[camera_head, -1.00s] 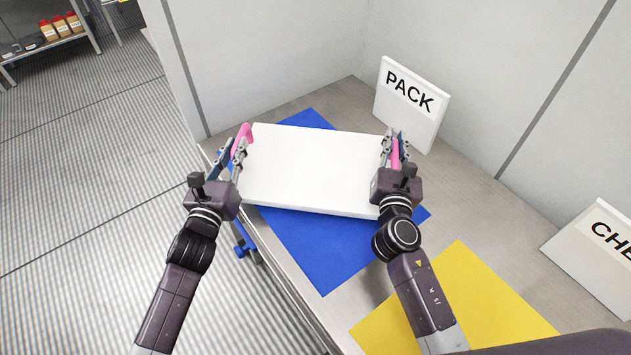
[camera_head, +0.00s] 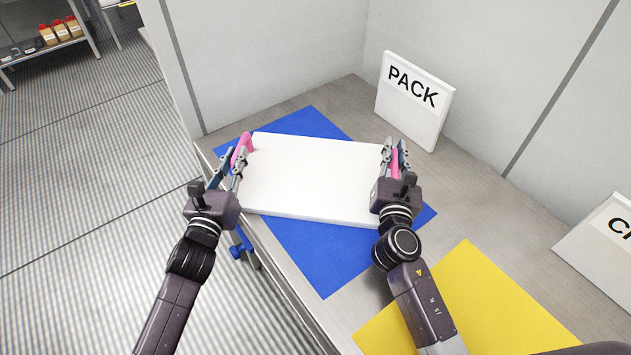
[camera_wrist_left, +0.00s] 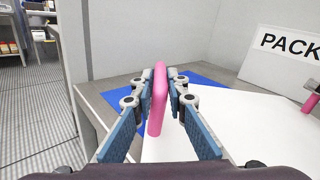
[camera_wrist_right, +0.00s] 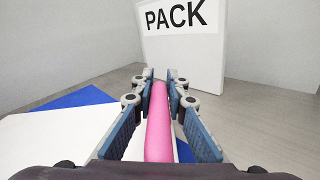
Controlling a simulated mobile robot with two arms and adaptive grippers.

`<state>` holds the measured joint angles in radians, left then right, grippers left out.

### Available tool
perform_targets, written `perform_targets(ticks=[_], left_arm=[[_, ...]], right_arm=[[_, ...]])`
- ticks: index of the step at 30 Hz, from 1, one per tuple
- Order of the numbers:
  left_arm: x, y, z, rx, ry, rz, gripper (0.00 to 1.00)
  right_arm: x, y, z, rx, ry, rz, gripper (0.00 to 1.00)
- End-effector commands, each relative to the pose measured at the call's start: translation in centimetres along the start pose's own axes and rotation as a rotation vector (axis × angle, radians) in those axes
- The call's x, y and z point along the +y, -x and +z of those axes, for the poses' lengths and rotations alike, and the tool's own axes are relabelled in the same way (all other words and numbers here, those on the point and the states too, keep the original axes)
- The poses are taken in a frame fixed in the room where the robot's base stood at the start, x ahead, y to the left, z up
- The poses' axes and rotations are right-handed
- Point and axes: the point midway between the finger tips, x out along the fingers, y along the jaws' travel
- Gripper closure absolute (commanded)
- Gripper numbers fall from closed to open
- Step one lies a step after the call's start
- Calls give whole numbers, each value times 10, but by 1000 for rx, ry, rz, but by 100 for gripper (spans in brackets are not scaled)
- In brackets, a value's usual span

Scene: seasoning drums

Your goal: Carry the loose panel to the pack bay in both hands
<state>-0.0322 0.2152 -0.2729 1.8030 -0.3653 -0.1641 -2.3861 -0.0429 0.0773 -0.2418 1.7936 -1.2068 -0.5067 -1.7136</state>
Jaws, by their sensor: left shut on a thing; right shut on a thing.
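The loose panel (camera_head: 315,180) is a white slab with a pink handle at each end. It lies over the blue mat (camera_head: 325,265), which marks the area by the PACK sign (camera_head: 412,100). I cannot tell whether it touches the mat. My left gripper (camera_head: 240,158) is shut on the left pink handle, which shows between its fingers in the left wrist view (camera_wrist_left: 158,100). My right gripper (camera_head: 394,158) is shut on the right pink handle, seen in the right wrist view (camera_wrist_right: 159,125). The panel hides the middle of the mat.
A yellow mat (camera_head: 480,310) lies on the grey table (camera_head: 345,100) at the front right. A second, partly cut-off sign (camera_head: 605,245) stands at the right edge. Grey walls close the back.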

Motion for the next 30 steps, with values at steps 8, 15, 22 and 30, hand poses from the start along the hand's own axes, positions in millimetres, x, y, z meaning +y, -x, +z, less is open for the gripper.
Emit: perform_targets(ticks=[8, 15, 22, 30], left_arm=[[0, 0, -1, 0, 2, 1, 69], [0, 1, -2, 1, 1, 1, 69], [1, 27, -3, 3, 0, 1, 69], [1, 78, -3, 3, 2, 2, 69]], right_arm=[[1, 0, -2, 1, -3, 2, 69], [0, 0, -1, 0, -1, 1, 69], [0, 0, -1, 0, 0, 0, 69], [0, 0, -1, 0, 0, 0, 69]])
